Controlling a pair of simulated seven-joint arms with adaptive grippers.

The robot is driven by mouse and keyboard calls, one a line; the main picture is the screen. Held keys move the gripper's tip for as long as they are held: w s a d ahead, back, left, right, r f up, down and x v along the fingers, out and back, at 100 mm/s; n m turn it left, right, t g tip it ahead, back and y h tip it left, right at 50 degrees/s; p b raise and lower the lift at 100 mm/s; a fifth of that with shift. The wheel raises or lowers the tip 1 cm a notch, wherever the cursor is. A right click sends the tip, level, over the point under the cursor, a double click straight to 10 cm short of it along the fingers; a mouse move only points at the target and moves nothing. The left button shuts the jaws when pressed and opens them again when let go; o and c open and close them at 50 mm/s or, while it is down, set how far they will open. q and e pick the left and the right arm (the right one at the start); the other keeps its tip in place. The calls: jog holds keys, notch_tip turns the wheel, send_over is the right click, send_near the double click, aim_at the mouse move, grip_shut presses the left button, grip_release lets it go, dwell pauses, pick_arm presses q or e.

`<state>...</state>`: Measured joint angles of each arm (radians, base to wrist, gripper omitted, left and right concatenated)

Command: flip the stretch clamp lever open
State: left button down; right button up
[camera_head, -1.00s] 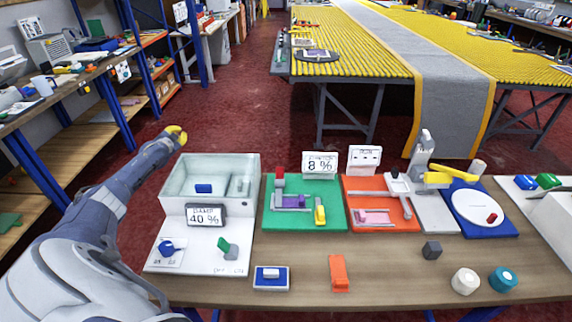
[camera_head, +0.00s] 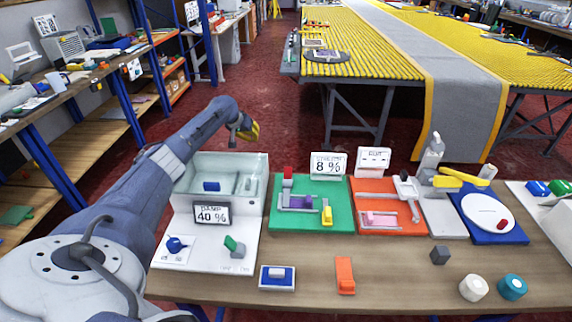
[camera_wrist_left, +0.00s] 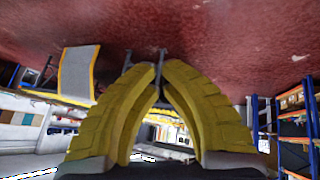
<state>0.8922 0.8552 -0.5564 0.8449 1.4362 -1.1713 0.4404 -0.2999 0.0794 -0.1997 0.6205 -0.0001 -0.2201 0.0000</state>
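The stretch station is a green plate (camera_head: 340,189) on the table, with a sign (camera_head: 327,166) reading 8 % behind it. On it are a red block (camera_head: 288,173) on a grey post, a grey bar around a purple piece (camera_head: 300,202), and a yellow lever-like part (camera_head: 327,215) at the right front. I cannot tell the lever's exact angle. My left gripper (camera_head: 254,131), with yellow fingers, is above the back of the pale tub, away from the green plate. My right gripper is out of view.
A pale open tub (camera_head: 215,170) with a 40 % sign stands left of the green plate. An orange plate (camera_head: 388,222) and a blue plate with a white disc (camera_head: 489,213) stand to the right. Small blocks lie along the front. A yellow-ribbed table (camera_head: 365,65) is behind.

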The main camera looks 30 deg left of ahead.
aim_at(288, 175)
pick_arm(q)
jog(key=s+d+r+g, duration=0.1)
jog(key=d+r+g, duration=0.1)
jog(key=d, duration=0.4)
jog(key=s+d+r+n+g, duration=0.1)
jog(key=d+r+g, duration=0.2)
jog(key=d, duration=0.4)
jog(key=s+d+r+g, duration=0.1)
jog(key=d+r+g, duration=0.2)
jog(key=d, duration=0.4)
jog(key=shift+s+d+r+h, duration=0.2)
jog(key=shift+d+r+h, duration=0.05)
jog(key=shift+r+h, duration=0.05)
jog(key=f, duration=0.6)
jog(key=s+f, duration=0.1)
jog(key=f, duration=0.3)
jog(key=shift+d+f, duration=0.1)
jog(key=shift+d, duration=0.15)
jog(key=shift+s+d+r, duration=0.1)
jog(key=shift+s+r, duration=0.05)
jog(key=shift+r, duration=0.1)
jog(key=shift+s+d+r, duration=0.35)
jog(key=shift+s+d, duration=0.05)
jog(key=shift+s, duration=0.3)
jog(key=shift+s+d+r, duration=0.35)
jog(key=shift+s+d, duration=0.05)
jog(key=shift+s, duration=0.25)
